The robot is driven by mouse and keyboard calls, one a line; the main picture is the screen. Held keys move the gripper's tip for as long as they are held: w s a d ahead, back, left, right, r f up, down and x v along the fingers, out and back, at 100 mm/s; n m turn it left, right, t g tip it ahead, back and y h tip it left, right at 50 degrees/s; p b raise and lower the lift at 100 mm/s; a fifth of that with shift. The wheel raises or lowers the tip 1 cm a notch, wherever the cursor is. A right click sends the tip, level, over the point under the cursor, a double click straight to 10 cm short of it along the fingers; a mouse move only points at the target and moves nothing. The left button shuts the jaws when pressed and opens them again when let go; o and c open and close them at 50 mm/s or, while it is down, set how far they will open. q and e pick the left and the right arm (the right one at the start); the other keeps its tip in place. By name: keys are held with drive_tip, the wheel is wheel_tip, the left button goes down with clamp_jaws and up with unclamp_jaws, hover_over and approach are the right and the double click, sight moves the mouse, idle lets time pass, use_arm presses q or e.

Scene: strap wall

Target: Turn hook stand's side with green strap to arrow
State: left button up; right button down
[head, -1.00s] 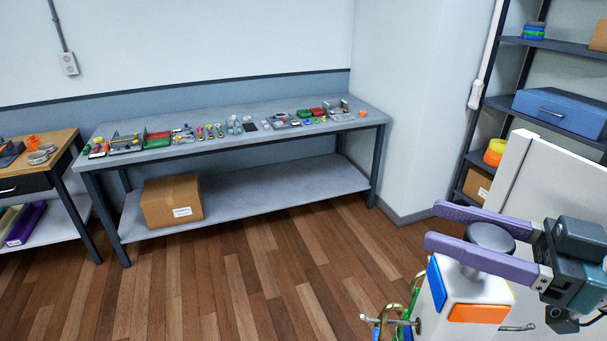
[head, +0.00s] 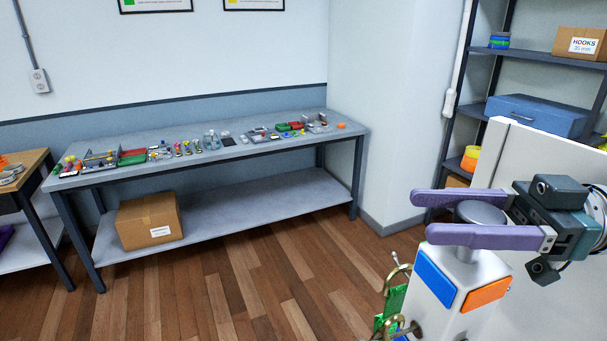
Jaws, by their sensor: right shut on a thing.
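The hook stand (head: 468,315) is a white post at the lower right, with a round grey knob (head: 480,213) on top. A blue panel (head: 437,277) is on its left visible face and an orange panel (head: 487,294) on its right one. A green strap (head: 395,302) hangs at the left side by brass-coloured rings and hooks, partly cut off by the picture's bottom. My right gripper (head: 422,216) is shut on the knob, its two purple fingers on either side of it. My left gripper is not in view. No arrow shows.
A white panel (head: 545,165) stands close behind the stand and my right gripper. Dark shelves (head: 545,55) with boxes are at the back right. A grey workbench (head: 90,182) with many small items stands along the wall. The wooden floor between is clear.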

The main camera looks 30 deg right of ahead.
drive_tip(key=shift+c, duration=1.6)
unclamp_jaws()
drive_tip(key=shift+o, duration=0.7)
wheel_tip(320, 180, up, 20)
drive_tip(key=p, duration=1.3)
